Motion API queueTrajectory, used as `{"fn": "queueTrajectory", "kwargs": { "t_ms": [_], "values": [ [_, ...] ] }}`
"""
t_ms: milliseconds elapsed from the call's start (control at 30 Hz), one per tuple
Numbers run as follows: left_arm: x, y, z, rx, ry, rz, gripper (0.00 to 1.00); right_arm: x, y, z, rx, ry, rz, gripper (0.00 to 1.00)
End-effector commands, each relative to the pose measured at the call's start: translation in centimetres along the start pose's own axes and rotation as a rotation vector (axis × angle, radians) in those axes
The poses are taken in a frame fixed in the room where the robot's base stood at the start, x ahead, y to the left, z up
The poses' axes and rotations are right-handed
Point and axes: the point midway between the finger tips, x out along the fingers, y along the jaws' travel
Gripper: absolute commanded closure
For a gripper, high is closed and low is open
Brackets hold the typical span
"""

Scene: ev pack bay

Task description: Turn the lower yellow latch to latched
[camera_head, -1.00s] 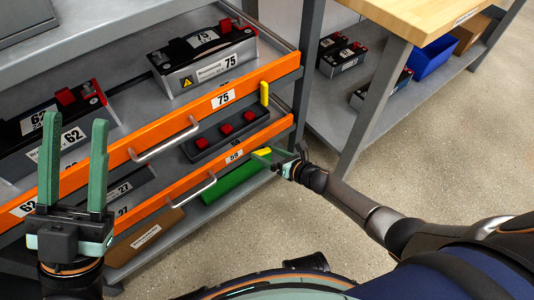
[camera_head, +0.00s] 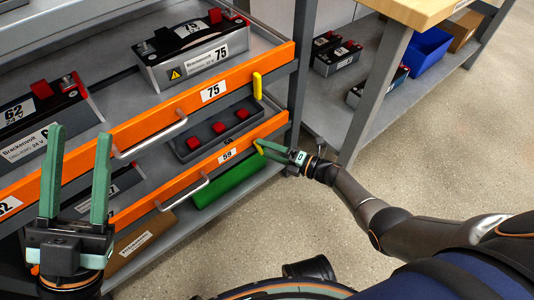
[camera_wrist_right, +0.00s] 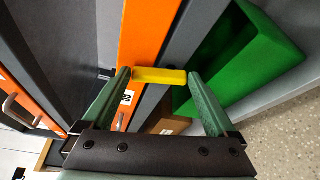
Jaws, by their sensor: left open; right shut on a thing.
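The lower yellow latch (camera_head: 259,147) is at the right end of the lower orange drawer front (camera_head: 182,180). My right gripper (camera_head: 262,148) is shut on it and hides part of it. In the right wrist view the latch (camera_wrist_right: 160,76) spans between my two fingertips (camera_wrist_right: 157,75) and lies across the orange front. The upper yellow latch (camera_head: 257,86) stands upright at the right end of the upper orange front (camera_head: 185,110), untouched. My left gripper (camera_head: 79,133) is open and empty, in front of the drawers at the left.
Batteries, one marked 75 (camera_head: 190,55), sit on the upper drawer. Metal handles (camera_head: 150,138) stick out from the fronts. A green box (camera_head: 226,182) lies below the lower drawer. A workbench leg (camera_head: 376,95) stands to the right; the floor beyond is clear.

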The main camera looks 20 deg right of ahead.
Motion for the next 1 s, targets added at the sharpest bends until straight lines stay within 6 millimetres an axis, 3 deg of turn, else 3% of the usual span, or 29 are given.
{"fn": "queueTrajectory", "kwargs": {
  "t_ms": [400,1000],
  "values": [
    [-0.78,0.60,0.87,0.006,-0.005,0.004,0.54,-0.16,-0.58,0.16,0.211,0.000,0.083,0.63],
    [-0.92,0.66,1.03,0.010,-0.009,0.009,0.54,-0.19,-0.58,0.23,0.256,0.000,0.102,0.63]
  ]
}}
